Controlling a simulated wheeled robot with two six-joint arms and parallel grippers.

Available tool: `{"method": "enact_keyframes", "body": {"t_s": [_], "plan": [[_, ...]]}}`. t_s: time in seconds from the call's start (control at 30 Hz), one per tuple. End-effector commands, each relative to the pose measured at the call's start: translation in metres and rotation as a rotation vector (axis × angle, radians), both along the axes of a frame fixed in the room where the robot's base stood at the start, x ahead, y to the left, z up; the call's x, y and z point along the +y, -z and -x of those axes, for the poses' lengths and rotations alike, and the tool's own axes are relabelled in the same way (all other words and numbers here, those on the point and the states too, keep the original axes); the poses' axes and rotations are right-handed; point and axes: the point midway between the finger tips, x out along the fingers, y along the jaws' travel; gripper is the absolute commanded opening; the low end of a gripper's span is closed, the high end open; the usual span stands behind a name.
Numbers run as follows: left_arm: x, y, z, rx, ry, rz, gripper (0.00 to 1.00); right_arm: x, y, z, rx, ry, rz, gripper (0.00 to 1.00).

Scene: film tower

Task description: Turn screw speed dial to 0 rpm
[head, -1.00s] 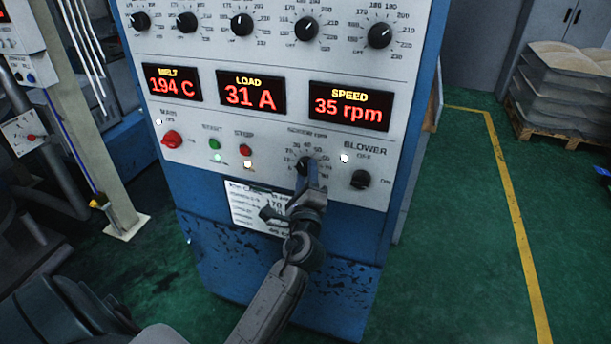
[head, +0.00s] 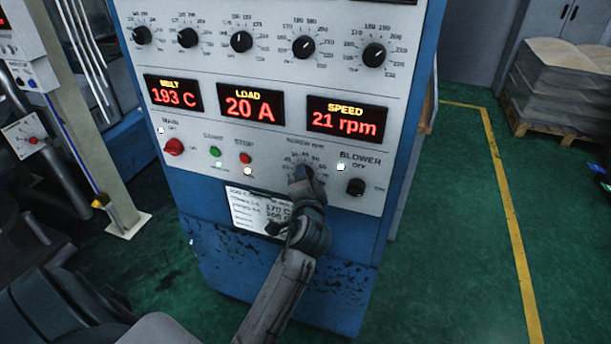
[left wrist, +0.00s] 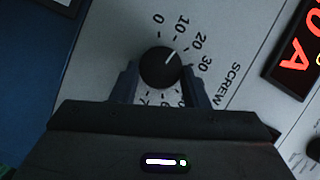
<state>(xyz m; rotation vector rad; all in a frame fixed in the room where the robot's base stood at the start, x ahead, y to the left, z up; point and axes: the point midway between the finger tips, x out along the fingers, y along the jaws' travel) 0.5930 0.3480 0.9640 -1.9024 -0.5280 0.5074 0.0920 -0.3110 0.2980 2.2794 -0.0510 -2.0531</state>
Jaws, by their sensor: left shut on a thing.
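The screw speed dial (left wrist: 158,70) is a round black knob with a white pointer line on the grey panel. In the left wrist view the pointer aims near the 20 mark, up and to the right. My left gripper (left wrist: 161,80) has one finger on each side of the knob and is shut on it. In the head view the gripper (head: 302,183) covers most of the dial. The speed display (head: 344,121) reads 21 rpm. My right gripper is not in view.
The blower knob (head: 355,187) is right of the dial. The red stop button (head: 246,158) and green start button (head: 215,152) are left of it. The load display (head: 251,105) reads 20 A. A paper label (head: 243,205) lies below. Several temperature knobs line the top.

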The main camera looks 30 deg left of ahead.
Motion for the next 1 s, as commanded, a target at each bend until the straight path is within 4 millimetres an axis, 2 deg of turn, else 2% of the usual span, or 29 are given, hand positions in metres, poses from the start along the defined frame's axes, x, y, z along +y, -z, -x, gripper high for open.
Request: {"method": "enact_keyframes", "body": {"t_s": [0.03, 0.2, 0.6, 1.0], "plan": [[0.001, -0.004, 0.000, -0.008, 0.000, 0.044, 0.18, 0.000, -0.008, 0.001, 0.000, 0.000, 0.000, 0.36], [0.001, -0.006, 0.001, -0.045, -0.001, 0.200, 0.18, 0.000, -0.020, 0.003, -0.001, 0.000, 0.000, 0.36], [0.004, -0.007, 0.001, -0.123, -0.002, 0.529, 0.18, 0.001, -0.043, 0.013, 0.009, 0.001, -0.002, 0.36], [0.006, -0.006, 0.002, -0.165, -0.001, 0.699, 0.18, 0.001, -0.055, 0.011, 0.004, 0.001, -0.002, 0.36]]}}
